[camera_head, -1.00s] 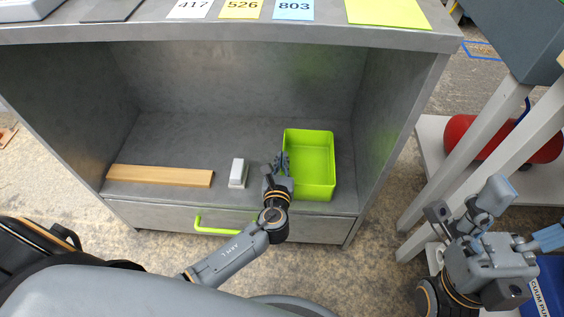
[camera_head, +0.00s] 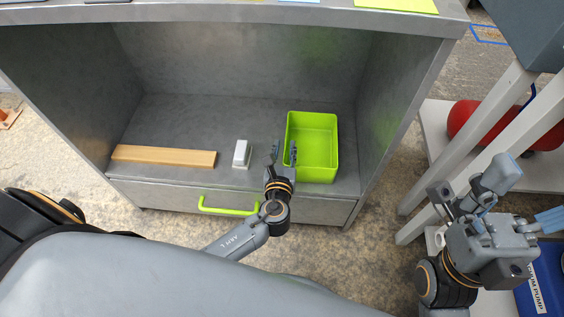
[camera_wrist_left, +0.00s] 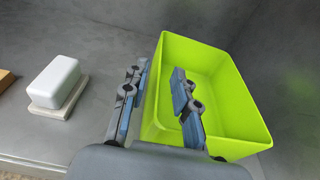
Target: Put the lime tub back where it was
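The lime tub (camera_head: 328,171) stands upright and empty on the right part of the grey cabinet's shelf (camera_head: 190,115), close to its front edge. It also shows in the left wrist view (camera_wrist_left: 245,146). My left gripper (camera_head: 284,150) is open at the tub's left wall. In the left wrist view its fingers (camera_wrist_left: 160,100) are spread, one outside the tub and the other over the tub's inside. I cannot tell whether either finger touches the wall. My right gripper (camera_head: 472,187) is off to the right, outside the cabinet, with its fingers apart and nothing between them.
A white block on a pale base (camera_head: 241,154) stands left of my left gripper. A wooden strip (camera_head: 165,156) lies farther left along the shelf. A drawer with a lime handle (camera_head: 228,211) is below. A white rack with a red cylinder (camera_head: 462,118) stands to the right.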

